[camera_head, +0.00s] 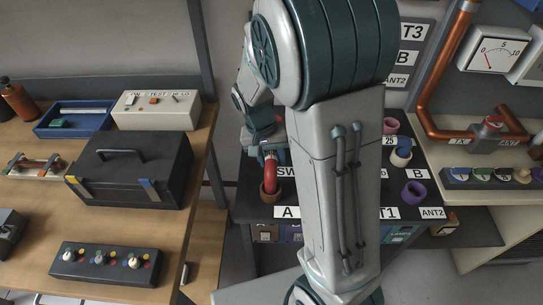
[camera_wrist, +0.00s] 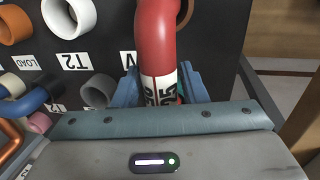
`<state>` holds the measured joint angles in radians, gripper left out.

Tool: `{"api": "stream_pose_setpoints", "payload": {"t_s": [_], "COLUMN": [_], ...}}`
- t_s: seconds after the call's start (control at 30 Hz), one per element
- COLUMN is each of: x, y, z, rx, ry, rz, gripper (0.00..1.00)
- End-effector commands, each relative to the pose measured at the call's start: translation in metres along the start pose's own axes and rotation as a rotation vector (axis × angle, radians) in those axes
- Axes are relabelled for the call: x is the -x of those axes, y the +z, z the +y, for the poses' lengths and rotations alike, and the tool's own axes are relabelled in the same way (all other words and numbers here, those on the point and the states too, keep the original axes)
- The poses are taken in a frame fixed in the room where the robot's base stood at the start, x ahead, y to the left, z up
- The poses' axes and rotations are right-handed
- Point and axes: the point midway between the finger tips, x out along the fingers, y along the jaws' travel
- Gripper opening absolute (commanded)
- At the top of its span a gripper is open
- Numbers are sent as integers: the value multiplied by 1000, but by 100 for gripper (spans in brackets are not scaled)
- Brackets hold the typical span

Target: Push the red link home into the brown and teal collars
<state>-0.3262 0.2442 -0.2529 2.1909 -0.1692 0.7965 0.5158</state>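The red link (camera_wrist: 156,40) is a thick red bent tube with a black-and-white label. My gripper (camera_wrist: 160,88) has its blue fingers on either side of the link at the label, closed on it. In the head view the red link (camera_head: 270,165) shows left of my arm, one end at the brown collar (camera_head: 270,192) by the A label. I cannot tell how deep that end sits. In the wrist view part of a brown collar (camera_wrist: 185,12) shows behind the link.
The dark panel also carries a white collar (camera_wrist: 70,15), a grey collar (camera_wrist: 98,90) and a blue link (camera_wrist: 35,97). A purple collar (camera_head: 414,193) stands right of my arm. A workbench (camera_head: 190,200) with a black case (camera_head: 130,170) is at the left.

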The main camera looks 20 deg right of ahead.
Motion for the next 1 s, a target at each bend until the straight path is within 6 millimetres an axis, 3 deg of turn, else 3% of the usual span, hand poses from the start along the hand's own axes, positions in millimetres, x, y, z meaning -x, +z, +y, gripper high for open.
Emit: {"api": "stream_pose_setpoints", "payload": {"t_s": [0.33, 0.47, 1.0], "x": [1, 12, 121], "y": [0, -1, 0], "z": [0, 0, 0], "rx": [0, 0, 0], "ry": [0, -2, -2], "rz": [0, 4, 3], "gripper": [54, 54, 54]}}
